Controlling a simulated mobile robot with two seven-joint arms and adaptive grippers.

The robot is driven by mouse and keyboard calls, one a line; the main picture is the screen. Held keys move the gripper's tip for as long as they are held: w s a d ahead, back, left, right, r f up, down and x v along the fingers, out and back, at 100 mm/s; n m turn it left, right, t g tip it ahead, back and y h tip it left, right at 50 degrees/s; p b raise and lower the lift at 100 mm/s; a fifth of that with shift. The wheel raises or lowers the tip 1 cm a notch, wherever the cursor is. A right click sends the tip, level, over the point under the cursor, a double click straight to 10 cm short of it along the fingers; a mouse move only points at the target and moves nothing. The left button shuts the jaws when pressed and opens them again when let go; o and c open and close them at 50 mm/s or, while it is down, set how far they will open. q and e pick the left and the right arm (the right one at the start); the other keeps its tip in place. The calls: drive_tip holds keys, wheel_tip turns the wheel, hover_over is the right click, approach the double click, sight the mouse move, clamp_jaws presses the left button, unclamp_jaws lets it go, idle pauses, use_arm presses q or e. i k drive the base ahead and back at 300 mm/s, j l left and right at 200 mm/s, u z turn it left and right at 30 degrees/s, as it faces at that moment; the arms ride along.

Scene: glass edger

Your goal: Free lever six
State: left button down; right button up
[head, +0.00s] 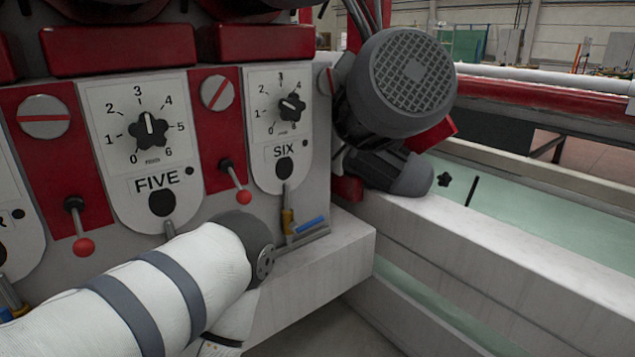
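The panel marked SIX (283,152) is on the machine front, with a black star knob (292,107) and a dark oval opening below its label. A thin metal lever (287,196) comes down from that opening to a yellow-brass part (287,222). A blue piece (311,225) lies beside it at the ledge, close to my arm's joint. I cannot tell whether they touch. A red-ball lever (242,193) hangs between panels FIVE and SIX. My white arm comes in from the left and bends downward in front of panel FIVE. Neither gripper shows.
A grey motor (404,83) with a grille juts out right of panel SIX. A pale ledge (310,275) runs below the panels. Panel FIVE (153,150) and another red-ball lever (81,245) are at left. A long trough with greenish water (535,225) extends right.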

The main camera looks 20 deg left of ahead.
sight(244, 197)
drive_tip(key=u, duration=0.35)
drive_tip(key=j+u, duration=0.15)
drive_tip(key=u, duration=0.6)
